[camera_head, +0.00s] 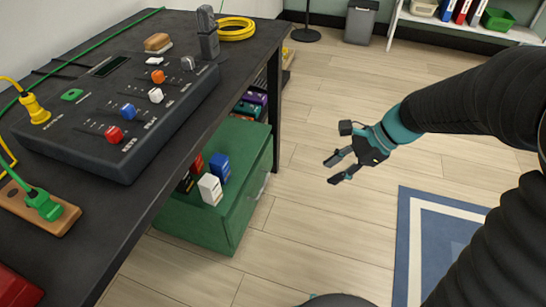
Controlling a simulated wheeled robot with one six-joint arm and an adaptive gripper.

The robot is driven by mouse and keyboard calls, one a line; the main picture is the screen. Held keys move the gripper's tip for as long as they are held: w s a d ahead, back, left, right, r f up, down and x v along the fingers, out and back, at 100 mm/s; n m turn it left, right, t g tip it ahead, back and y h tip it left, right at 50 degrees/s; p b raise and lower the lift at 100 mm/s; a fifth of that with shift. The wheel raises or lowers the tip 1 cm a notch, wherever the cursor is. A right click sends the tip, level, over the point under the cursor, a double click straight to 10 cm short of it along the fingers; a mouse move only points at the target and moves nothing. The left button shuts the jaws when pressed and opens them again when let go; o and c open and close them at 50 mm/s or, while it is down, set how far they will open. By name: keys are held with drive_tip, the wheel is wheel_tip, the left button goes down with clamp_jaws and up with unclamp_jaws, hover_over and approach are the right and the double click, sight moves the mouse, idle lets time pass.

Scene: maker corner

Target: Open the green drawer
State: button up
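A green drawer cabinet (237,199) stands on the floor under the dark workbench, at the centre-left of the head view. Its front faces right and carries a pale handle (263,186), seen at a steep angle. The front looks flush with the body, so the drawer appears closed. My gripper (338,170) hangs in the air to the right of the drawer front, apart from the handle. Its dark fingers are spread and nothing is between them. The back of the cabinet is hidden by the bench.
White and blue boxes (210,189) stand on the cabinet top. The workbench (190,165) overhangs it and carries a control panel (130,105) and a power strip (38,208). The wooden floor (310,235) right of the drawer is clear. A blue-edged rug (403,245) lies farther right.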

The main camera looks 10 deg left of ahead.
drive_tip(key=w+a+f+m+g+y, duration=0.1)
drive_tip(key=w+a+f+m+y, duration=0.2)
drive_tip(key=w+a+f+m, duration=0.35)
drive_tip(key=m+t+y, duration=0.3)
drive_tip(key=m+y, duration=0.2)
drive_tip(key=m, duration=1.2)
approach(263, 185)
drive_tip(key=shift+t, duration=0.3)
drive_tip(key=x, duration=1)
drive_tip(key=shift+f, duration=0.3)
clamp_jaws()
